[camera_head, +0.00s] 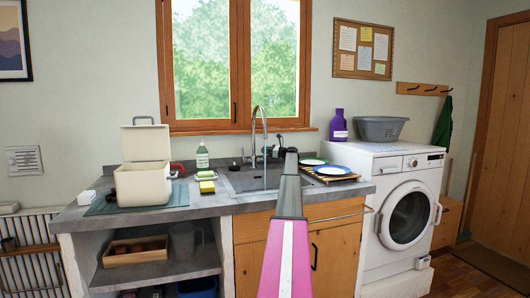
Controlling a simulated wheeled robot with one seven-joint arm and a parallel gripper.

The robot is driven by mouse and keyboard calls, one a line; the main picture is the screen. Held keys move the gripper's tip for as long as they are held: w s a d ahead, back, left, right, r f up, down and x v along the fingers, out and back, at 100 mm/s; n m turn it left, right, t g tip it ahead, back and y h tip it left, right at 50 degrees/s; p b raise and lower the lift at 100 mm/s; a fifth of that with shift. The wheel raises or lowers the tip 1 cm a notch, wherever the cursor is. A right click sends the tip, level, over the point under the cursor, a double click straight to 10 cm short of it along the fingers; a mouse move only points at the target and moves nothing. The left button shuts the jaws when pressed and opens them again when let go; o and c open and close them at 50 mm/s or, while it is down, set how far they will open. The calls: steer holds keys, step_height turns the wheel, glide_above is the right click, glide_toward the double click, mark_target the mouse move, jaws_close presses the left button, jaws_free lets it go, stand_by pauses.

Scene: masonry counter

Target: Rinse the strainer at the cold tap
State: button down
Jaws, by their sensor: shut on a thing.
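The tap (254,135) is a tall silver gooseneck behind the grey sink (238,183), under the window. My gripper does not show; the arm hides that area. I cannot make out the strainer.
A cream box with its lid raised (143,184) stands on a mat at left. A soap bottle (202,158) and sponges (207,186) sit left of the sink. Plates (333,170) lie on a wooden rack at right. A grey basin (381,129) stands on the washing machine (400,230).

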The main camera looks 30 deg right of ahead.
steer(key=c, duration=1.1)
jaws_free()
steer(key=shift+c, duration=0.2)
steer(key=shift+s+d, duration=0.1)
steer(key=v, duration=1)
steer(key=shift+s+d, duration=0.2)
steer(key=shift+o, duration=1)
